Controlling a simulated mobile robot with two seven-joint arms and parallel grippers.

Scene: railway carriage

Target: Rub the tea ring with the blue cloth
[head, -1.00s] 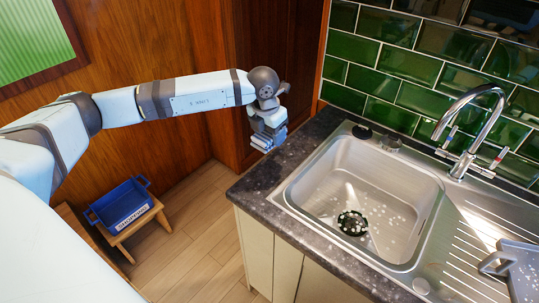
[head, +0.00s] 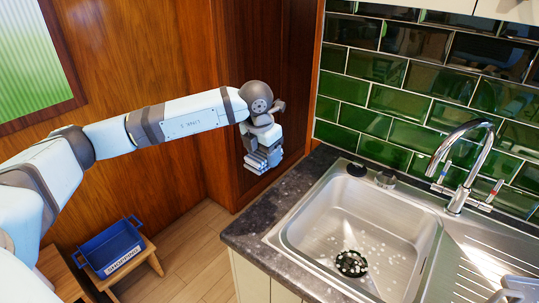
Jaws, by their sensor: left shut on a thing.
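My left gripper (head: 264,162) hangs at the end of its arm, in front of the wooden wall and beside the back left part of the dark worktop (head: 262,215). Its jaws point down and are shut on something. The held thing is too small and too merged with the grey fingers to make out, so I cannot tell whether it is the blue cloth. No tea ring is visible on the bare worktop in view. My right gripper is out of view.
A steel sink (head: 355,235) with a black drain strainer (head: 351,263) and a tall tap (head: 470,165) fills the worktop's right side. Green tiles (head: 400,100) stand behind it. A blue crate (head: 110,245) sits on a low wooden stool (head: 146,262) at the lower left.

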